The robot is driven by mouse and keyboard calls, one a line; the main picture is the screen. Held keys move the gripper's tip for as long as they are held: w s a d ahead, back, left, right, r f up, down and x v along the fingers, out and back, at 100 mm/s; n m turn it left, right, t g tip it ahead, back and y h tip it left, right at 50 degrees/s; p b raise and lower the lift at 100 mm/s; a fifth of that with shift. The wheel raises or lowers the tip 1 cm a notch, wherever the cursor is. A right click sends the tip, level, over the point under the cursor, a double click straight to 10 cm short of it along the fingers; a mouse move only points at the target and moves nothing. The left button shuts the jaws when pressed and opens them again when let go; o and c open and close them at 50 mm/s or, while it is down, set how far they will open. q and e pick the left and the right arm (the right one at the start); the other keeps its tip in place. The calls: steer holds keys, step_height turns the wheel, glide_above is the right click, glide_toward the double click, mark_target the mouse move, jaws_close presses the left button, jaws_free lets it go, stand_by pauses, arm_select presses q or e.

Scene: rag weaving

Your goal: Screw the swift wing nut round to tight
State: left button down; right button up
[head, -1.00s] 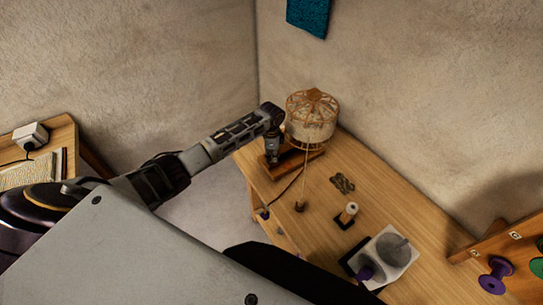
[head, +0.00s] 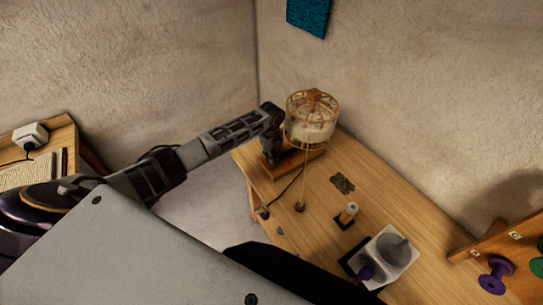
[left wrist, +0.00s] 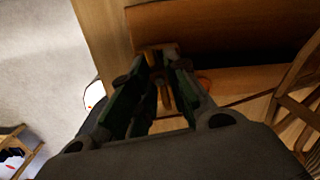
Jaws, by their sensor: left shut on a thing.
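The swift (head: 312,98), a round wooden cage with pale yarn around it, stands on a wooden base (head: 307,163) near the far corner of the table. My left gripper (head: 272,160) points down at the left end of that base. In the left wrist view, my left gripper (left wrist: 160,56) is shut on a small orange-brown piece, the wing nut (left wrist: 163,92), beside the base (left wrist: 230,32). The fingers hide part of the nut, so I cannot tell how tight it is. Slats of the swift (left wrist: 300,100) show at the right. My right gripper is not in view.
On the table (head: 385,207) are a dark flat clump (head: 342,184), a small spool on a stand (head: 349,211) and a white-and-grey device (head: 395,250). A thread runs from the swift to a small brown weight (head: 300,206). A rack with a purple spool (head: 494,276) stands at right.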

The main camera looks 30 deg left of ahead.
arm_select(q)
steer(key=shift+w+r+m, duration=0.1)
steer(key=shift+m, duration=0.9)
steer(key=c, duration=1.3)
jaws_free()
steer(key=shift+c, duration=0.2)
step_height(320, 180, up, 12)
